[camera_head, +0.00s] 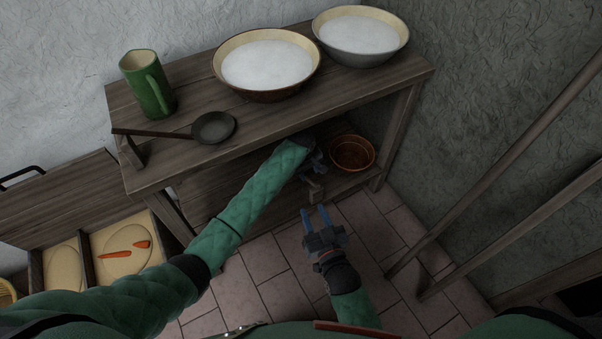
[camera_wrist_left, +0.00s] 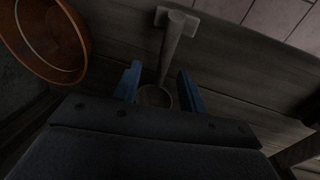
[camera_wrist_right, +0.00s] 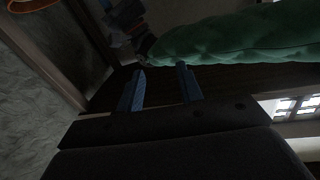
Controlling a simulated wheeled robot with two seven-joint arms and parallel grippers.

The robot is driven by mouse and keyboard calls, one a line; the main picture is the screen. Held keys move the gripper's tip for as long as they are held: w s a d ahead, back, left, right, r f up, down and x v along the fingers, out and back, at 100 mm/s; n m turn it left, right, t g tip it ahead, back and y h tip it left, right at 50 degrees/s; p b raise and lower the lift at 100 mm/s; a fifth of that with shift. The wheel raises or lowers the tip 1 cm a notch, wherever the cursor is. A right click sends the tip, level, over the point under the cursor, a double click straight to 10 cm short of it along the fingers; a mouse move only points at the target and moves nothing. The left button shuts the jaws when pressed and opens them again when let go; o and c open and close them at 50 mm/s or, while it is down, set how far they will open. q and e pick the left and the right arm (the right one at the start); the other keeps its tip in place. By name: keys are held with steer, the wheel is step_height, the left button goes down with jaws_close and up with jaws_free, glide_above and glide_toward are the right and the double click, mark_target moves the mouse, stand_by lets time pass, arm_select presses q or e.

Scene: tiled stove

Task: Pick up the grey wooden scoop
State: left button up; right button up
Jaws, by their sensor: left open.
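The grey wooden scoop (camera_wrist_left: 173,48) lies on the lower shelf in the left wrist view, with its handle pointing away and its round bowl close to my gripper. Its handle end (camera_head: 315,189) shows at the shelf's front edge in the head view. My left gripper (camera_head: 313,162) is under the table top; in its wrist view (camera_wrist_left: 158,80) the blue fingers are apart, one on each side of the scoop. I cannot tell whether they touch it. My right gripper (camera_head: 314,211) is open and empty above the floor in front of the shelf.
A brown bowl (camera_head: 352,153) stands on the lower shelf right of my left gripper. The table top (camera_head: 190,92) above holds a green mug (camera_head: 147,84), a dark ladle (camera_head: 213,127) and two bowls of white powder. A wooden frame (camera_head: 490,170) stands at right.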

mark_target(309, 179)
arm_select(q)
steer(key=shift+f+n, duration=0.1)
steer(key=shift+n, duration=0.3)
step_height(309, 179, down, 3)
steer(key=shift+d+r+b, duration=0.1)
steer(key=shift+d+b, duration=0.05)
steer(key=shift+b, duration=0.25)
step_height(309, 179, down, 4)
steer(key=shift+w+d+f+b, duration=0.15)
steer(key=shift+f+b, duration=0.05)
steer(key=shift+b, duration=0.45)
steer(key=shift+f, duration=0.2)
arm_select(e)
step_height(309, 179, up, 23)
steer(key=s+d+t+y, duration=0.1)
steer(key=s+t+y, duration=0.1)
steer(key=t, duration=0.6)
steer(key=shift+d, duration=0.4)
steer(key=shift+r, duration=0.1)
arm_select(q)
jaws_close()
